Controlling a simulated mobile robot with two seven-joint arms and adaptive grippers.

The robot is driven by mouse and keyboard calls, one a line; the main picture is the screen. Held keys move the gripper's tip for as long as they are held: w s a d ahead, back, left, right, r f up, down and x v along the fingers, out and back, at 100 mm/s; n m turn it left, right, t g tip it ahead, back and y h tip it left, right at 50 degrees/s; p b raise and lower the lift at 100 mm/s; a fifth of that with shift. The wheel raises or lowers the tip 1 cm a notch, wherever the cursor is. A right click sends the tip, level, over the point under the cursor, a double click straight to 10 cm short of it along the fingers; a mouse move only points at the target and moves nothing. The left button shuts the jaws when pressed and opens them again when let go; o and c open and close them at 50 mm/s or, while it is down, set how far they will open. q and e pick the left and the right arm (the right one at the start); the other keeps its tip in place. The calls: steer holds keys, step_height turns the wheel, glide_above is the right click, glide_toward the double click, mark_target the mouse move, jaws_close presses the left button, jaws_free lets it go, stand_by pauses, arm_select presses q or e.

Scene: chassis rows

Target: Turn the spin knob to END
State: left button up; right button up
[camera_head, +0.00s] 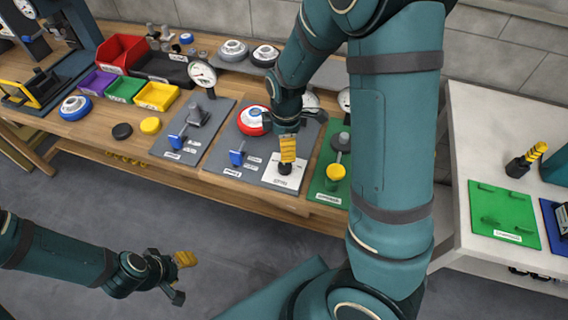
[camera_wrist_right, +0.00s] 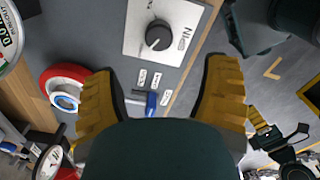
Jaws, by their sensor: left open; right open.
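The spin knob is a black round knob on a white plate labelled SPIN; it shows in the head view (camera_head: 284,168) and the right wrist view (camera_wrist_right: 158,36). A pale line marks its top; I cannot make out an END mark. My right gripper (camera_head: 287,152) is above the knob in the head view, partly covering it. In the right wrist view its yellow-padded fingers (camera_wrist_right: 163,68) are open, and the knob is beyond the tips, apart from them. My left gripper (camera_head: 182,277) is open and empty over the floor, in front of the bench.
Left of the spin plate are a grey board (camera_head: 245,140) with a blue lever and a red-white round part (camera_head: 253,120). To its right is a green board (camera_head: 330,190) with a yellow knob. Coloured bins (camera_head: 157,96) and a gauge (camera_head: 203,75) stand farther left.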

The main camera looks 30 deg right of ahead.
mark_target(285, 164)
step_height(285, 164, down, 10)
steer(key=shift+w+f+b, duration=0.1)
steer(key=shift+w+b, duration=0.05)
steer(key=shift+b, duration=1.05)
steer(key=c, duration=1.2)
